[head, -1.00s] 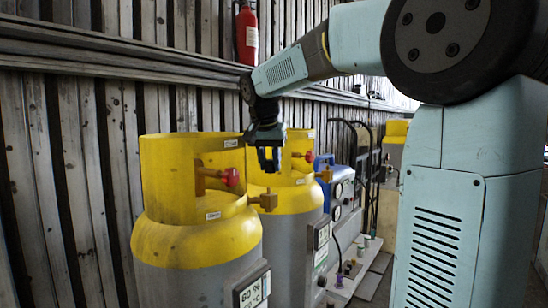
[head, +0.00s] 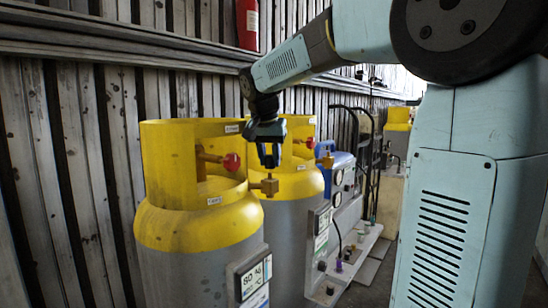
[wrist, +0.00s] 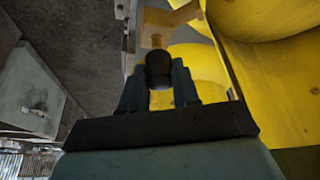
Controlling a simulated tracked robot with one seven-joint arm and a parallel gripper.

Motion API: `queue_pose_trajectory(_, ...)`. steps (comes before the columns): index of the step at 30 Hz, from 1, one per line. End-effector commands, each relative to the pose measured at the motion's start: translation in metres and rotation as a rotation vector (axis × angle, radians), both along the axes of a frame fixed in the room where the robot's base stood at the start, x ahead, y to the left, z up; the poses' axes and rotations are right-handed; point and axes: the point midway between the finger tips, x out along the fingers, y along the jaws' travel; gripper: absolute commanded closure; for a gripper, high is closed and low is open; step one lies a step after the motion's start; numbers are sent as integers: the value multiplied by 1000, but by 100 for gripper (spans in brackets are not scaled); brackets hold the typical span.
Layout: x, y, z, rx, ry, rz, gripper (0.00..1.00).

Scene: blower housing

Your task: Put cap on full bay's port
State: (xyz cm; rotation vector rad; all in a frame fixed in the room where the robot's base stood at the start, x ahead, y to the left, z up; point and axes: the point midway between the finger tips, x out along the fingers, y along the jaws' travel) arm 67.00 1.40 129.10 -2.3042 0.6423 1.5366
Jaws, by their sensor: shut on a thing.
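My gripper (head: 268,160) is shut on a small black cap (wrist: 158,68), which shows between the fingers in the wrist view. In the head view the gripper points down, just above the brass port (head: 268,186) on the near yellow-and-grey cylinder (head: 200,232). The cap itself is hard to make out there. The near cylinder's display (head: 252,277) reads 80 %. In the wrist view a brass fitting (wrist: 157,36) lies just beyond the cap, and I cannot tell whether they touch. A second cylinder (head: 297,185) stands behind; its display (head: 322,220) is too small to read.
A red valve knob (head: 231,162) sits inside the near cylinder's yellow collar, close to my gripper. A blue machine with gauges (head: 338,175) and a shelf with small fittings (head: 350,255) are further back. A slatted wall (head: 70,160) runs along the left.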

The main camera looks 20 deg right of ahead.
Motion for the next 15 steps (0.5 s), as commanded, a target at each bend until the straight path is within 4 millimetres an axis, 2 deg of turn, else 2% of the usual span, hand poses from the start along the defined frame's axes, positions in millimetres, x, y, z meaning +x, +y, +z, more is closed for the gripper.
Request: queue_pose_trajectory(15,0,0,-6,0,0,-1,98)
